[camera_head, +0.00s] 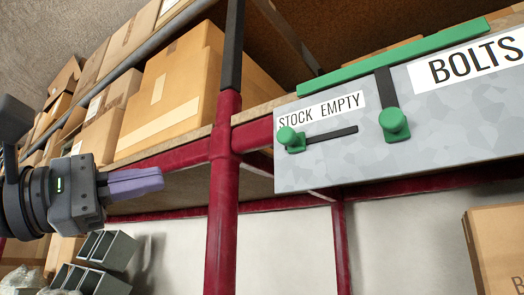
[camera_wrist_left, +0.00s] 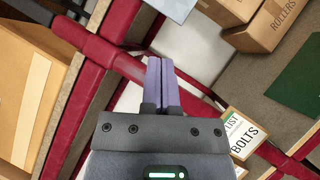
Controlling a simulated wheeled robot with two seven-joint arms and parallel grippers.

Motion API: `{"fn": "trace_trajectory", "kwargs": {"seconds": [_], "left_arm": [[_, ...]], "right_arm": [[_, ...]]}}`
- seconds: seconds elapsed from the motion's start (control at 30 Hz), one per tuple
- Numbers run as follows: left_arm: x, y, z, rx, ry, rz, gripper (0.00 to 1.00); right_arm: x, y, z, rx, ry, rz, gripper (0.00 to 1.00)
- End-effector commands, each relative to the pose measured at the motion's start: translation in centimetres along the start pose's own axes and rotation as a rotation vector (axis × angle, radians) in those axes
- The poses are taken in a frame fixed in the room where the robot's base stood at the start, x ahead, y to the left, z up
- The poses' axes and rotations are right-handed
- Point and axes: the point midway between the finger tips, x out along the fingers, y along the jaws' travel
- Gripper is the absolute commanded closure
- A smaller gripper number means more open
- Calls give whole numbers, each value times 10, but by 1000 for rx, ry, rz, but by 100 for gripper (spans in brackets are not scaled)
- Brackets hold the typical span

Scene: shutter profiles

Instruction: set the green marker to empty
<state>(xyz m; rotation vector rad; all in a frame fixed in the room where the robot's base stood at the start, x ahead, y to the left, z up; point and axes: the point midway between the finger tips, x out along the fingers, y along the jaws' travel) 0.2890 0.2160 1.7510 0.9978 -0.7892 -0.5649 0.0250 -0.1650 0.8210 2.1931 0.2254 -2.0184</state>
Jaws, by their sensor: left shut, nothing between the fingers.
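The green marker (camera_head: 291,139) is a knob at the left end of a short black slot (camera_head: 332,135) on a grey bin front (camera_head: 350,165). It sits under the word STOCK on the "STOCK EMPTY" label (camera_head: 340,104); EMPTY is above the right part of the slot. My left gripper (camera_head: 158,181) is at the left in the head view, its purple fingers shut together with nothing between them. It is well left of the marker, beyond the red post. The fingers (camera_wrist_left: 164,62) also show in the left wrist view, where I cannot make out the marker. My right gripper is not in view.
A second green knob (camera_head: 394,123) sits on a vertical black slot, below a green bar (camera_head: 400,55). A red post (camera_head: 223,190) stands between my gripper and the bin. Cardboard boxes (camera_head: 180,92) fill the upper shelf. The wrist view shows a BOLTS card (camera_wrist_left: 243,135).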

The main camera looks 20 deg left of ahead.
Motion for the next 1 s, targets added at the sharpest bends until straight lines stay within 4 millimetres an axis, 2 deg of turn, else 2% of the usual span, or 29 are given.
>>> {"fn": "trace_trajectory", "kwargs": {"seconds": [0.17, 0.57, 0.8, 1.0], "left_arm": [[18, 2, 1, -3, -3, -2, 100], [105, 3, 2, -5, -5, -2, 100], [126, 1, 26, -3, -4, -2, 100], [129, 0, 29, -4, -2, -1, 100]], "right_arm": [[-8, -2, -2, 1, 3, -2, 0], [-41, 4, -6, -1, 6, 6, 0], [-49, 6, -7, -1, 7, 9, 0], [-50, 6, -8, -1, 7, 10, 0]]}}
